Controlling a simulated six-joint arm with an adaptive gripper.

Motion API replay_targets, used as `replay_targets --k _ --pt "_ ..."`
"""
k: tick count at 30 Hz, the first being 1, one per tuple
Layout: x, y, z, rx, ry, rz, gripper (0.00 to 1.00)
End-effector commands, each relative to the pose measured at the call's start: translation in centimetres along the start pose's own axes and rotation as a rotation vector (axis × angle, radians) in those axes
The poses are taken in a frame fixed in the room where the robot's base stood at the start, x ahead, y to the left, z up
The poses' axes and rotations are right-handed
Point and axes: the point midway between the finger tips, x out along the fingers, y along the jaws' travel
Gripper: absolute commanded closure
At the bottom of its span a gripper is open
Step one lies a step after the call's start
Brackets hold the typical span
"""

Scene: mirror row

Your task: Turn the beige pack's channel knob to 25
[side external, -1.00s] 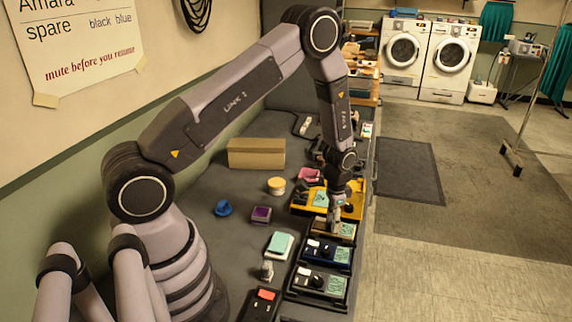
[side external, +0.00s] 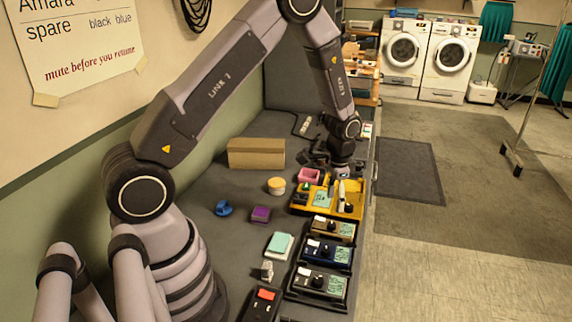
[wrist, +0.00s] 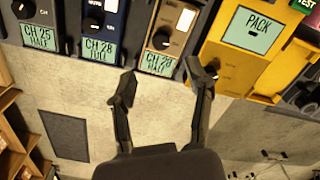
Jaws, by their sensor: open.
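The beige pack (wrist: 180,22) is at the top middle of the wrist view, with a dark round channel knob (wrist: 162,38). Its green label (wrist: 158,64) reads CH with a two-digit number starting with 2, the last digit unclear, and HALF below. In the side view the beige pack (side external: 333,229) lies in the row between the yellow unit and the blue pack. My gripper (wrist: 163,73) is open and empty, its fingers apart below the beige pack's label in the wrist view. In the side view my gripper (side external: 344,176) hangs above the yellow unit, clear of the beige pack.
The yellow unit (side external: 327,205) with a PACK label adjoins the beige pack. A blue pack (side external: 316,249) labelled CH 28 FULL and a black pack (side external: 311,281) labelled CH 25 HALF follow nearer the camera. A cardboard box (side external: 256,153) stands behind on the bench.

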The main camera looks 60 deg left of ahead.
Motion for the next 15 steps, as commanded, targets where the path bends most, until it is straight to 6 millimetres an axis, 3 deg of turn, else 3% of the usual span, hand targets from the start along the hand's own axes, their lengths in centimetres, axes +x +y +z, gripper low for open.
replay_targets --k 6,15 --pt "-3.6 0.0 0.0 0.0 0.002 -0.001 0.49" --pt "-4.5 0.0 0.0 0.0 -0.001 0.0 0.49"
